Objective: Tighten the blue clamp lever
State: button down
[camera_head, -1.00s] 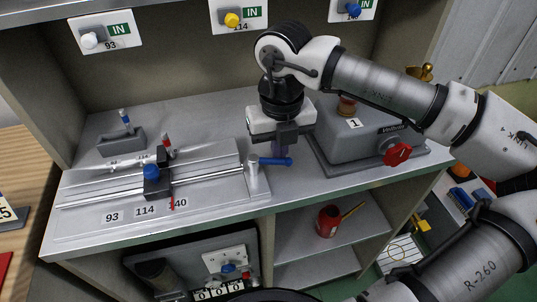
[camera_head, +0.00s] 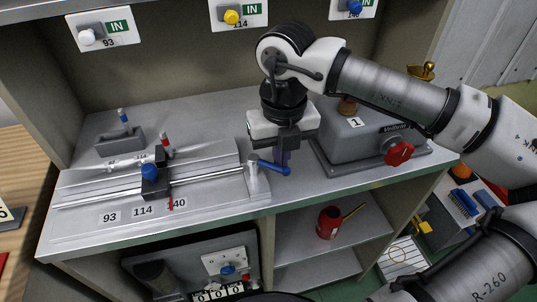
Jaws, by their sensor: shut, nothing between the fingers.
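The blue clamp lever (camera_head: 272,168) sits on top of a silver post (camera_head: 253,180) at the right end of the rail fixture. It points right and slightly toward the front. My gripper (camera_head: 282,160) points down just behind the lever, with its purplish fingers shut and partly hidden by the lever. Whether the fingers touch the lever is hard to tell.
A grey machine (camera_head: 370,145) with a red knob (camera_head: 398,153) stands right of my gripper. A grey block (camera_head: 120,141) holds a blue-topped stick at the left. A red oil can (camera_head: 329,222) stands on the shelf below. The bench's front edge is clear.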

jog(key=shift+s, duration=0.35)
jog(key=shift+s+b, duration=0.4)
jog(key=shift+s, duration=0.05)
jog(key=shift+s+a, duration=0.1)
jog(key=shift+s, duration=0.05)
dwell(0.4)
jog(key=shift+s+a, duration=0.1)
jog(key=shift+s, duration=0.25)
jog(key=shift+s+b, duration=0.1)
jog(key=shift+b, duration=0.25)
jog(key=shift+s+a, duration=0.25)
jog(key=shift+s, duration=0.1)
